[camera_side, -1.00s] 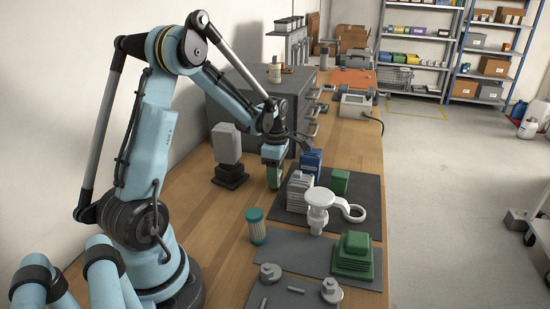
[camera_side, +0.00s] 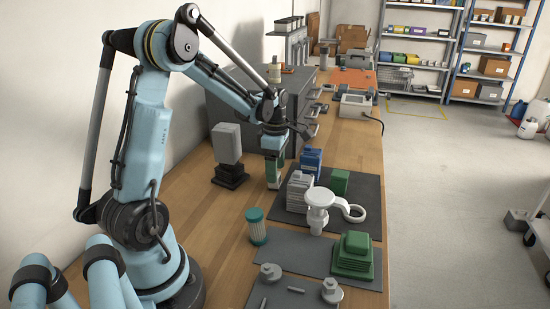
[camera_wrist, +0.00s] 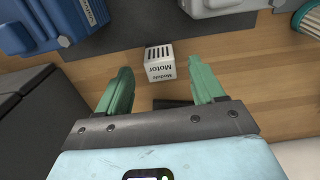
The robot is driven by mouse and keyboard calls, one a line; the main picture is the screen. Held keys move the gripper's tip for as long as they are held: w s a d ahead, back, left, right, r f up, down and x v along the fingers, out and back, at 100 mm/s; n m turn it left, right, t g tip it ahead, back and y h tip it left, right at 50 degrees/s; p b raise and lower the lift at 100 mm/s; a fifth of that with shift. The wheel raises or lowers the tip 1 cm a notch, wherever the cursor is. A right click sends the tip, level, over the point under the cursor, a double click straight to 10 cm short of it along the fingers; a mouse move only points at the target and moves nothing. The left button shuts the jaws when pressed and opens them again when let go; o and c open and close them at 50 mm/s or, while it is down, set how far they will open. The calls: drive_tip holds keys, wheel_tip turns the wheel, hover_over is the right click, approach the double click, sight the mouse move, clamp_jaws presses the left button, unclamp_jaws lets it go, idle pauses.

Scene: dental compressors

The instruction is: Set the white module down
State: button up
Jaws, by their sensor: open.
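The white module (camera_wrist: 160,63), a small block with dark slots and the words "Motor Module", stands on the wooden bench beside the dark mat's edge in the wrist view. My gripper (camera_wrist: 164,82) is open, its two green fingers apart. The module shows between and beyond the fingertips, and neither finger appears to touch it. In the side view my gripper (camera_side: 273,178) points down at the bench left of the mat; the module is too small to make out clearly there.
A dark mat (camera_side: 290,203) right of my gripper carries a blue block (camera_side: 311,160), grey finned block (camera_side: 299,190), green block (camera_side: 340,181) and a pale round part (camera_side: 318,205). A grey block on a black base (camera_side: 228,150) stands left. Bare wood lies between.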

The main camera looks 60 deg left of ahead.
wheel_tip(320, 180, up, 9)
drive_tip(key=s+d+m+t, duration=0.3)
drive_tip(key=d+m, duration=0.7)
drive_tip(key=m, duration=0.3)
drive_tip(key=s+d+m+t, duration=0.3)
drive_tip(key=d+m, duration=0.7)
drive_tip(key=m, duration=0.4)
drive_tip(key=shift+d+r+t, duration=0.2)
drive_tip(key=shift+d+t, duration=0.2)
drive_tip(key=shift+t, duration=0.2)
